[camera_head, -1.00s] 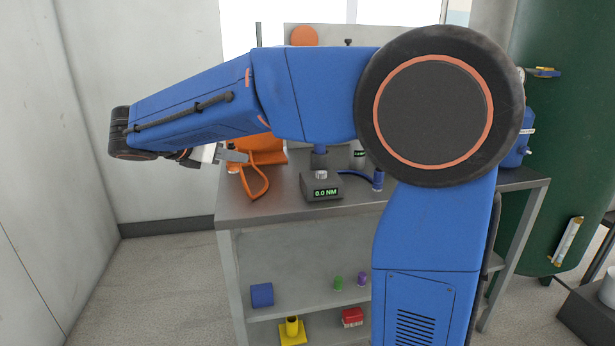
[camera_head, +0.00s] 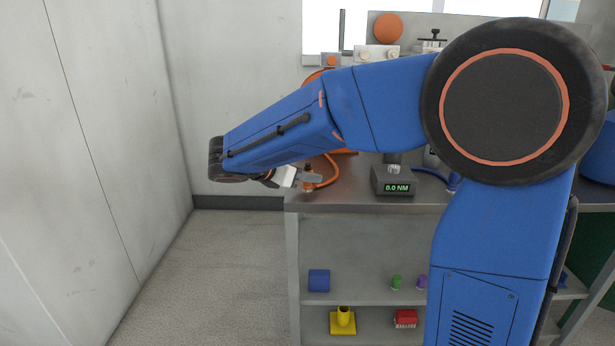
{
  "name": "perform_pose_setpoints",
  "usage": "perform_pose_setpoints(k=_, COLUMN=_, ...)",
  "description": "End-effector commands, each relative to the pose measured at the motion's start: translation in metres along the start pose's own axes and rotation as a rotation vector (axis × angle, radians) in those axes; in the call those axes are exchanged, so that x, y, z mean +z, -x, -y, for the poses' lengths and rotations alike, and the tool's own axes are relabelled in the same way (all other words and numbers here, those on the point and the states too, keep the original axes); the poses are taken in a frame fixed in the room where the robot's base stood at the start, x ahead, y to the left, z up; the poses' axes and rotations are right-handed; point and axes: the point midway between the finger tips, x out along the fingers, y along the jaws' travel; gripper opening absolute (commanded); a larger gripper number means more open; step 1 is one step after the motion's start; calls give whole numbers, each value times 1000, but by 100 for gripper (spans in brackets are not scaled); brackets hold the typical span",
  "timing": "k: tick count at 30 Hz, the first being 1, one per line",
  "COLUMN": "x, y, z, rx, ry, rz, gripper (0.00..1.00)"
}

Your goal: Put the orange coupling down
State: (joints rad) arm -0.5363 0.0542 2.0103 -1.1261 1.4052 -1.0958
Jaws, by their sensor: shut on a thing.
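My gripper (camera_head: 314,179) hangs at the left end of the metal bench, near its front left corner. It is shut on the orange coupling (camera_head: 308,187), a small orange-brown piece that shows just below the fingers. Most of the coupling is hidden by the fingers. I cannot tell whether it touches the bench top (camera_head: 350,196).
A torque display (camera_head: 393,184) reading 0.0 NM stands right of my gripper. Bare floor lies left of the bench. My arm hides much of the bench's back.

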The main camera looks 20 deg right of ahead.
Motion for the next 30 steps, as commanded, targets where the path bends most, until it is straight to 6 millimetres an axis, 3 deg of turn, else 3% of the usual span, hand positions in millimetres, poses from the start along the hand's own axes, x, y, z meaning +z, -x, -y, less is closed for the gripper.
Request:
perform_pose_setpoints(k=3, x=-2, y=-1, z=0, rx=-2, ry=3, rz=-3, gripper=0)
perform_pose_setpoints(k=4, x=-2, y=-1, z=0, rx=-2, ry=3, rz=-3, gripper=31)
perform_pose_setpoints(k=6, x=-2, y=-1, z=0, rx=-2, ry=3, rz=-3, gripper=43)
perform_pose_setpoints(k=19, x=-2, y=10, z=0, rx=0, ry=3, rz=-2, gripper=43)
perform_pose_setpoints(k=30, x=-1, y=76, z=-1, rx=2, ry=3, rz=-2, gripper=43)
